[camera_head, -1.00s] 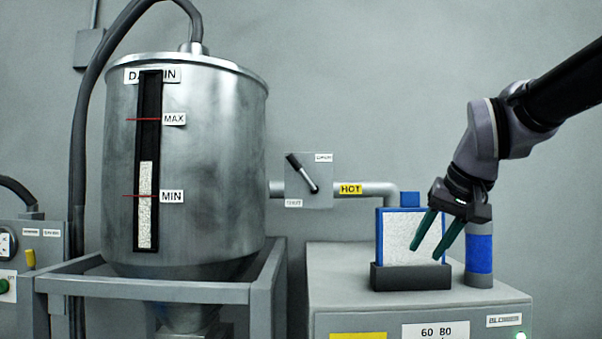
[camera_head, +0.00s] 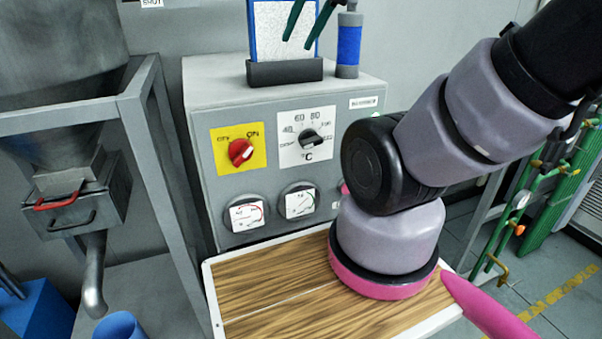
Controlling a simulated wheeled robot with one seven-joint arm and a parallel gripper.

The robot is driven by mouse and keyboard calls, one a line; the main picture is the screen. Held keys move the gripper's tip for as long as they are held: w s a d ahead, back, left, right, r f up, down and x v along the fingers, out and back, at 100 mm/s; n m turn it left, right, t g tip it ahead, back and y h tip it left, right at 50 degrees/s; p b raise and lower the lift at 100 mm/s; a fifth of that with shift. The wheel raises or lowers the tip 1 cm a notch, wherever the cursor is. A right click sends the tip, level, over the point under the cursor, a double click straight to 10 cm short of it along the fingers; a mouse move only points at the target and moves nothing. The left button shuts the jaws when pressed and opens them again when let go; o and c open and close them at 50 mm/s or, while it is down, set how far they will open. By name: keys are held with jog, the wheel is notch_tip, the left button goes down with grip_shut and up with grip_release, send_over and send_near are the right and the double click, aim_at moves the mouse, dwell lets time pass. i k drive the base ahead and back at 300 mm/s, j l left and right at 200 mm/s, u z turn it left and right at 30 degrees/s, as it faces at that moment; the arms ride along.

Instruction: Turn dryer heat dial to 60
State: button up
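The heat dial (camera_head: 311,140) is a black knob on a white plate marked °C, on the front of the grey dryer box (camera_head: 210,87). The numbers 40, 60 and 80 show around it, with smaller marks at both sides. I cannot tell for sure which mark the knob points to. My gripper (camera_head: 299,40) shows at the top edge, its two green fingers spread and nothing between them. It is above and apart from the dial, in front of the blue-framed filter panel; its upper part is out of frame.
A red knob (camera_head: 240,152) on a yellow plate is left of the dial. Two round gauges (camera_head: 247,214) (camera_head: 298,201) sit below. A wooden-topped surface (camera_head: 262,290) lies in front, under my arm. A grey metal frame (camera_head: 168,170) stands at the left.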

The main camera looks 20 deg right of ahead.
aim_at(307, 138)
jog(key=k+j+z, duration=0.25)
jog(key=j, duration=0.5)
jog(key=k+j+z, duration=0.25)
jog(key=k+j, duration=0.3)
jog(key=k+j+z, duration=0.25)
jog(key=k+j, duration=0.2)
jog(key=j, duration=0.2)
